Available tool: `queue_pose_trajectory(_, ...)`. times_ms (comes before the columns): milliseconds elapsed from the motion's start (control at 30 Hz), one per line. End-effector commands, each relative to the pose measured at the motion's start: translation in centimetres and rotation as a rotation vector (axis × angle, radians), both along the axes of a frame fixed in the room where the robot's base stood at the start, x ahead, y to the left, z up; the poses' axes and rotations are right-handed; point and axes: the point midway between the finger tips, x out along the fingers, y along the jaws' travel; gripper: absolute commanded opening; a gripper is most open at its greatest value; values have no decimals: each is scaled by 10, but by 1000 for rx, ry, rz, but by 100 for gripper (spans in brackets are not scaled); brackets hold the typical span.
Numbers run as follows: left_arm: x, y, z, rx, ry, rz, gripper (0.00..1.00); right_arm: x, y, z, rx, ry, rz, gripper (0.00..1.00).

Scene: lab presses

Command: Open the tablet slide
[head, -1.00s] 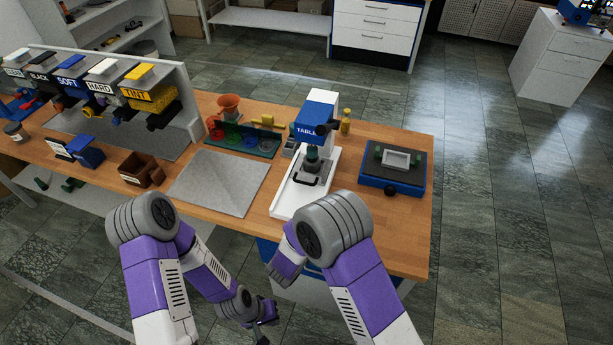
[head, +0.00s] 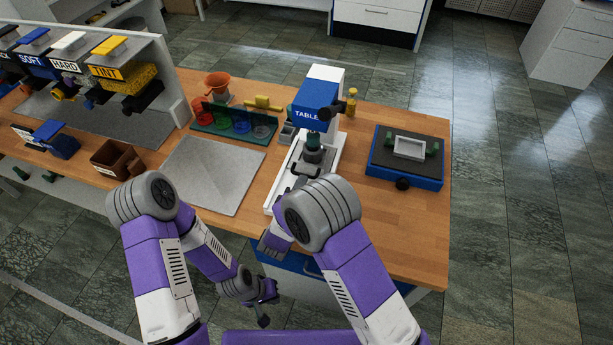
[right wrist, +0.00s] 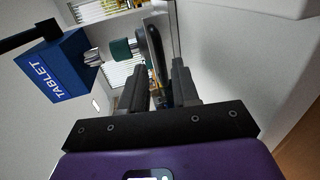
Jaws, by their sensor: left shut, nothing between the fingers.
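The tablet press (head: 317,95) stands on the bench, with a blue head lettered TABLE in the head view and TABLET in the right wrist view (right wrist: 55,68). Its white slide base (head: 282,193) points toward me, partly covered by my right arm. A black handle (head: 301,170) stands at the slide; a curved black bar, likely this handle, shows in the right wrist view (right wrist: 154,50). My right gripper (right wrist: 158,78) is open, with the bar at or just beyond its fingertips; contact is unclear. In the head view its fingers are hidden. My left gripper (head: 266,304) is shut and empty, low before the bench.
A blue device with a white tray (head: 409,147) stands at right. Bare wood lies between it and the press.

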Motion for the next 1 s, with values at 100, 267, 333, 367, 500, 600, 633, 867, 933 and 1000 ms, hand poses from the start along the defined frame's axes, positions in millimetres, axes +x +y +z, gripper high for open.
queue_pose_trajectory(100,0,0,2,0,0,0,0,20,-8,-4,-1,0,-4,30)
queue_pose_trajectory(267,0,0,2,0,-1,0,0,40,-14,-9,-1,-1,-4,30)
queue_pose_trajectory(333,0,0,2,0,-1,0,0,46,-16,-10,-1,0,-3,30)
queue_pose_trajectory(367,0,0,2,0,-1,0,0,48,-16,-10,0,0,-2,30)
queue_pose_trajectory(500,0,0,2,0,0,0,0,51,-17,-11,-1,0,-1,30)
queue_pose_trajectory(600,0,0,2,0,0,0,0,51,-17,-11,-2,1,-1,30)
queue_pose_trajectory(633,0,0,2,0,0,0,0,51,-17,-11,-2,1,-1,30)
queue_pose_trajectory(867,0,0,2,0,0,0,0,51,-17,-11,-2,1,-1,4)
queue_pose_trajectory(933,0,0,2,0,0,0,0,51,-17,-11,-1,0,-1,0)
queue_pose_trajectory(1000,0,0,2,0,0,0,0,51,-17,-11,-1,0,-1,0)
